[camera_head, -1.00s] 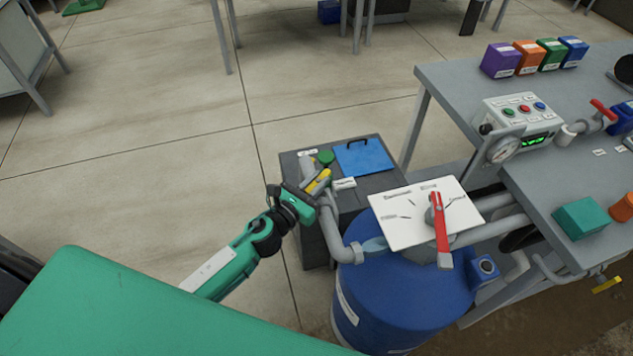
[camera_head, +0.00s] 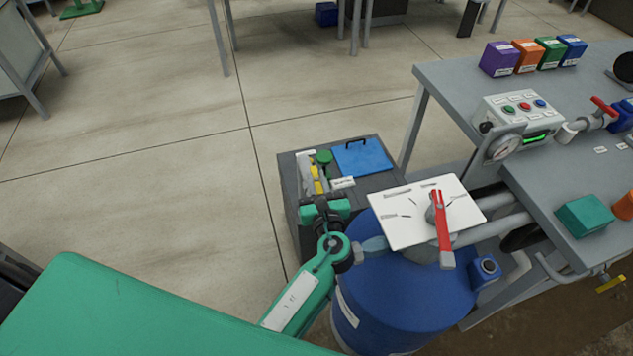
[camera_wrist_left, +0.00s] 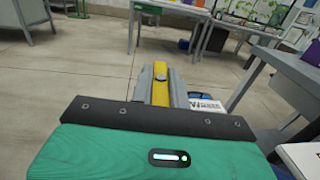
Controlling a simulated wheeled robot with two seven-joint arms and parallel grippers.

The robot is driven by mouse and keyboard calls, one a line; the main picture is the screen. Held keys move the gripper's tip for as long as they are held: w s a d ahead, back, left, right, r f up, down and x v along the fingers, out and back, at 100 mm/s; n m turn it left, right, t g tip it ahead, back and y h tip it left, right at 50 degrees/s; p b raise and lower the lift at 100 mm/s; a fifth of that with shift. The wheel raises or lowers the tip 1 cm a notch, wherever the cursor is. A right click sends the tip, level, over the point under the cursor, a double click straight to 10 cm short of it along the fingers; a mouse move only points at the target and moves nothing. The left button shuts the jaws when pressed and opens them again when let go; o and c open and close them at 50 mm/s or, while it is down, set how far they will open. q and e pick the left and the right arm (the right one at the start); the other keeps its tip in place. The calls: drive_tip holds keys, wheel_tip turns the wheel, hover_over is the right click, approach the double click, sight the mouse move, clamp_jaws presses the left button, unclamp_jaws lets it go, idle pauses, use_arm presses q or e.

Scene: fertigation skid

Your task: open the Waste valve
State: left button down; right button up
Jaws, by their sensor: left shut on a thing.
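The Waste valve has a yellow lever handle (camera_head: 316,180), over the dark grey box left of the blue drum. In the left wrist view the yellow handle (camera_wrist_left: 161,88) runs straight ahead between two grey fingers, with a round bolt on it. My left gripper (camera_head: 317,184) is shut on this handle; the arm reaches it from below in the head view. A white label (camera_wrist_left: 206,105), partly hidden and seemingly starting with W, is right of the fingers. The gripper body hides much of the valve and pipe. My right gripper is not in view.
The blue drum (camera_head: 395,310) stands close right of my left arm. Above it are a white dial plate (camera_head: 400,225) and a red lever (camera_head: 442,230). Open floor lies left.

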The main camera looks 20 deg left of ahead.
use_arm(q)
drive_tip(key=shift+r+n+g+y, duration=0.1)
drive_tip(key=shift+n+g+y, duration=0.55)
drive_tip(key=shift+y, duration=0.25)
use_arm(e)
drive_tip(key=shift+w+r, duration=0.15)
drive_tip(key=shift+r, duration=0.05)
use_arm(q)
drive_tip(key=c, duration=1.4)
unclamp_jaws()
drive_tip(key=shift+o, duration=0.2)
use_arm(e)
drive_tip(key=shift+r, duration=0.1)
